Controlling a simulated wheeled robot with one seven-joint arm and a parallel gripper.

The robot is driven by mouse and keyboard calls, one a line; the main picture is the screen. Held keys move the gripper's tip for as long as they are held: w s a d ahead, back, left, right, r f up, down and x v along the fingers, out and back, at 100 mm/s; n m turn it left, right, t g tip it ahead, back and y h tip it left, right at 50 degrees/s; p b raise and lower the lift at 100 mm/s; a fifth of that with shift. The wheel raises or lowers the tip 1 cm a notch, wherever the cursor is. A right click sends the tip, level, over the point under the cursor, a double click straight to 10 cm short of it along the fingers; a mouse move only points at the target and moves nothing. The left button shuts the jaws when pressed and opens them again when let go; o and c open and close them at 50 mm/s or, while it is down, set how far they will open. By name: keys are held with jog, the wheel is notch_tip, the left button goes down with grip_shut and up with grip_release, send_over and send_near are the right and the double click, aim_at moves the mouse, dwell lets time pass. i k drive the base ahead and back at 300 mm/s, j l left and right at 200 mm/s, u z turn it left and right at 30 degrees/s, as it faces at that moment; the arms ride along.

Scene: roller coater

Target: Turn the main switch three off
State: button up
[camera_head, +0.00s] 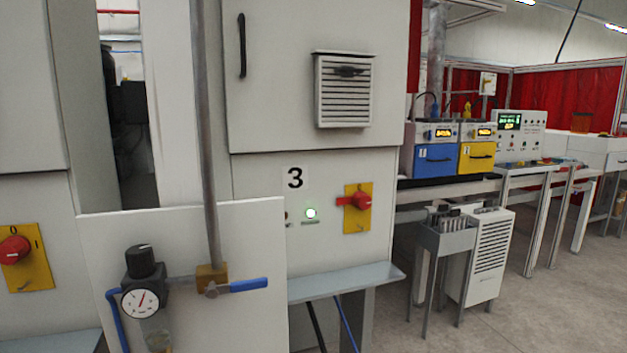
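Main switch three is a red rotary knob (361,201) on a yellow plate (357,222), on the front of the pale cabinet (260,215). Its red handle points left, roughly horizontal. A lit green-white lamp (311,213) is left of the switch. The plate's markings are too small to read. My gripper is not in view.
Another red switch (14,250) on a yellow plate is at the far left. A white panel (245,250) with a pressure gauge (140,300), a vertical pipe (205,120) and a blue-handled valve (248,286) stands in front. A grey shelf (345,281) juts out below the switch. Open floor (520,310) lies right.

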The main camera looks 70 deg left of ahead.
aim_at(359, 199)
jog(key=u, duration=1.65)
